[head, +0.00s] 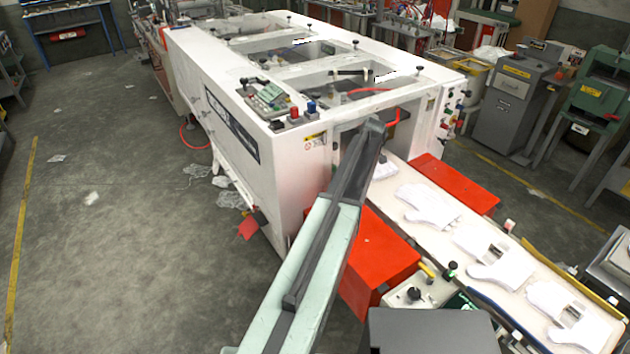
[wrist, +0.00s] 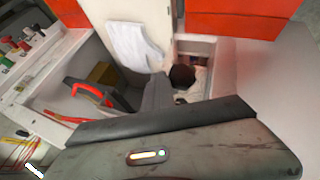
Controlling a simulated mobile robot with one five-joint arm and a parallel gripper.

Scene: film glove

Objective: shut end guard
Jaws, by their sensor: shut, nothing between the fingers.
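The white machine (head: 285,150) has an open end facing the conveyor (head: 520,245), and the inside shows through the opening (head: 405,125). I cannot clearly tell the end guard from the white frame around this opening. My arm reaches up from the bottom of the head view to the opening. My gripper (head: 373,128), dark at its end, is at the left side of the opening. It is shut and empty. The wrist view shows the opening close up, with a red curved part (wrist: 90,93) inside. I cannot tell whether the gripper touches anything.
White gloves (head: 428,205) lie along the conveyor. Red boxes (head: 380,255) (head: 455,182) flank it close to the machine end. A grey cabinet (head: 515,105) and green press (head: 600,100) stand at the right. The floor (head: 110,220) at the left is mostly clear.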

